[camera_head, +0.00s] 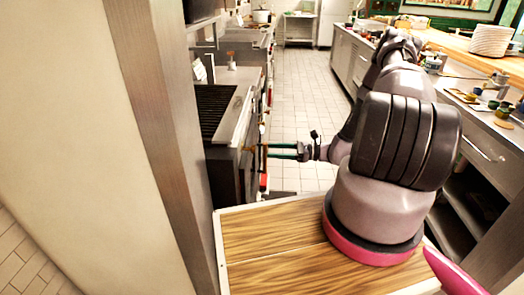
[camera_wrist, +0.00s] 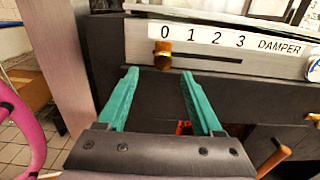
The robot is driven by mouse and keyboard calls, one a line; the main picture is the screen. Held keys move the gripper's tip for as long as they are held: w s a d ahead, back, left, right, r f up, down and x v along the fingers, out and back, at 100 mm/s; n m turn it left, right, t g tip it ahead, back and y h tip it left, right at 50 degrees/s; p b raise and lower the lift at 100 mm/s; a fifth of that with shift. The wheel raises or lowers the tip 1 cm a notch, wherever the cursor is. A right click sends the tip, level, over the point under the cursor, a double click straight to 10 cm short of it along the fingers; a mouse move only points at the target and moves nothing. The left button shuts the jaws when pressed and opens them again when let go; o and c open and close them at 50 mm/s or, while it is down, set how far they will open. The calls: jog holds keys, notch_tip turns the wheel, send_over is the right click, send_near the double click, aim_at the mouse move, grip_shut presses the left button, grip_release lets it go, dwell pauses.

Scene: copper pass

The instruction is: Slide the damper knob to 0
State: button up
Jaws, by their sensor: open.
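The brass damper knob (camera_wrist: 162,56) sits at the left end of a dark horizontal slot, under the 0 on the white damper scale (camera_wrist: 222,38). The scale reads 0, 1, 2, 3, DAMPER. My gripper (camera_wrist: 160,74) is open, with its two teal fingers pointing at the panel. The knob shows beyond and between the fingertips, with a gap on each side in the picture. Its depth from the tips is hard to tell. In the head view my gripper (camera_head: 270,150) reaches left to the front of the dark range (camera_head: 222,165); the knob is not clear there.
A brown handle (camera_wrist: 273,160) sticks out at lower right in the wrist view, and a small red part (camera_wrist: 183,127) shows between the fingers. A tall post (camera_head: 160,110) stands left of the range. The tiled aisle (camera_head: 305,90) is clear ahead; a counter (camera_head: 480,140) lines the right.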

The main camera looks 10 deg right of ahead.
jog(key=shift+v, duration=1.3)
